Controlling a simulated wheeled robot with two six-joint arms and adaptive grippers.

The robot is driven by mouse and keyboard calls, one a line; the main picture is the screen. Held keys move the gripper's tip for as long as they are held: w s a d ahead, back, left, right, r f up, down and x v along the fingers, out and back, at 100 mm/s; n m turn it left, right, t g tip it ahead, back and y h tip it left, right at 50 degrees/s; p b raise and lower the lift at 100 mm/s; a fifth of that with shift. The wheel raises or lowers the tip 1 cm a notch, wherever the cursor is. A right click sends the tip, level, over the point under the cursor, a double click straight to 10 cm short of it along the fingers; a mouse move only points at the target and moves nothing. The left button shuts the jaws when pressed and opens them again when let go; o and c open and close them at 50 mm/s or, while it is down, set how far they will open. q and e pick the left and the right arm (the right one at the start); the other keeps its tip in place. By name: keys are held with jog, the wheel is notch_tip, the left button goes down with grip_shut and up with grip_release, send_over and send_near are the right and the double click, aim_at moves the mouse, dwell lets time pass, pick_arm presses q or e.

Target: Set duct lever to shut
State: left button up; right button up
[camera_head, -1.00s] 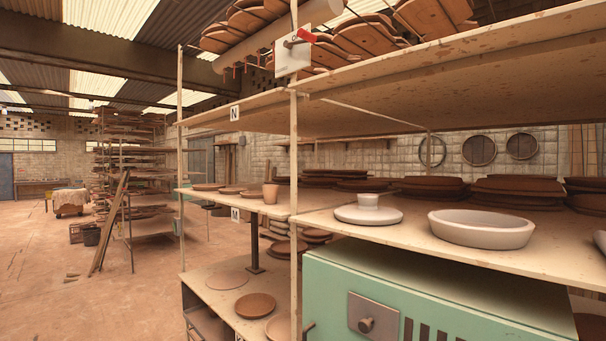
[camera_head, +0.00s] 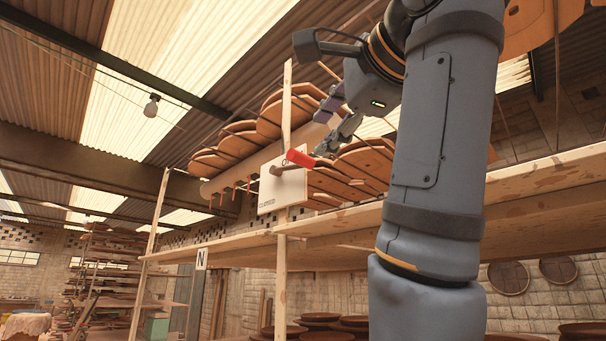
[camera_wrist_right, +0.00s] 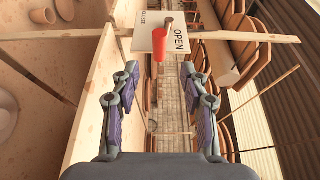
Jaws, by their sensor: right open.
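The duct lever has a red handle (camera_head: 300,158) on a pale plate (camera_head: 268,194) fixed at a wooden post. The handle points right in the head view, towards the plate's OPEN side; the CLOSED lettering is at the lower left. My right gripper (camera_head: 328,125) is open beside the handle's free end. In the right wrist view, the red handle (camera_wrist_right: 158,46) shows ahead, between the lines of the two open fingers, and the plate (camera_wrist_right: 150,18) is behind it with OPEN readable. Nothing is between the fingers. My left gripper is not in view.
The pale duct pipe (camera_head: 240,175) runs behind the plate. Boards of brown pieces (camera_head: 355,172) lie close to the right of the lever. The wooden shelf (camera_head: 335,226) runs below my right arm, and an upright post (camera_head: 281,283) supports it.

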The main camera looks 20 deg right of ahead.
aim_at(302, 156)
jog(key=w+p, duration=0.9)
jog(key=w, duration=0.2)
jog(key=shift+d, duration=0.15)
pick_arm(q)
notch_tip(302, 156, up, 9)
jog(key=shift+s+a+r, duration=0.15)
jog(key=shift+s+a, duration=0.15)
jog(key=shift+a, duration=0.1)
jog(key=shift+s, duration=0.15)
pick_arm(e)
jog(key=shift+s, duration=0.15)
jog(key=shift+c, duration=0.2)
grip_shut()
